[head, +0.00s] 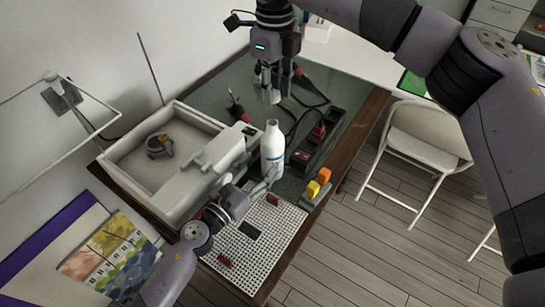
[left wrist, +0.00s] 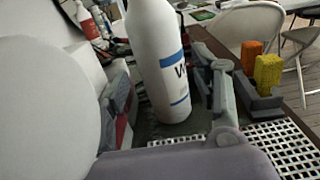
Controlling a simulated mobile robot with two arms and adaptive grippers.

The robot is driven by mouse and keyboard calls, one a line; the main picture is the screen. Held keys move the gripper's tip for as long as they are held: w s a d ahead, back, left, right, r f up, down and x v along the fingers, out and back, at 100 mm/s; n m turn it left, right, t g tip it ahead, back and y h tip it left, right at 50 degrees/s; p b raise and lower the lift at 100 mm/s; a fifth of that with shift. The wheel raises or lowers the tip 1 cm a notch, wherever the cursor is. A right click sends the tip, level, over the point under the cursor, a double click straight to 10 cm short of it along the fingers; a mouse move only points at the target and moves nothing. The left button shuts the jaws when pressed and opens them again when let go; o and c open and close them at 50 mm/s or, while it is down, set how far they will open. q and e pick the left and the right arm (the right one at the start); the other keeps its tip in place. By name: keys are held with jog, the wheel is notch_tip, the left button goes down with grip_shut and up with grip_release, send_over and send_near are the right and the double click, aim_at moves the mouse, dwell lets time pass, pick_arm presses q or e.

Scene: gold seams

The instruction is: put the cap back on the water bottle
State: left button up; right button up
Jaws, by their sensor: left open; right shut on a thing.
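The white water bottle (head: 272,152) stands upright on the bench, its narrow neck uncovered. In the left wrist view the bottle (left wrist: 160,62) shows blue bands and a dark letter. My left gripper (head: 262,183) is open low at the bottle's near side. In the left wrist view one grey finger shows to the right of the bottle and another to its left. My right gripper (head: 271,97) points down above the bottle's mouth, apart from it. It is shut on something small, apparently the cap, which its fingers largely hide.
A white open box (head: 122,160) holding a roll-like object stands left of the bottle. A dark tray (head: 322,142) and orange (head: 324,175) and yellow (head: 312,189) blocks stand to the right. A perforated white mat (head: 270,245) with small pieces lies in front. A folding chair (head: 428,130) stands beyond the bench edge.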

aim_at(266, 158)
pick_arm(q)
jog(key=x, duration=0.6)
jog(key=shift+w+d, duration=0.2)
jog(key=shift+w, duration=0.15)
grip_shut()
dwell(0.5)
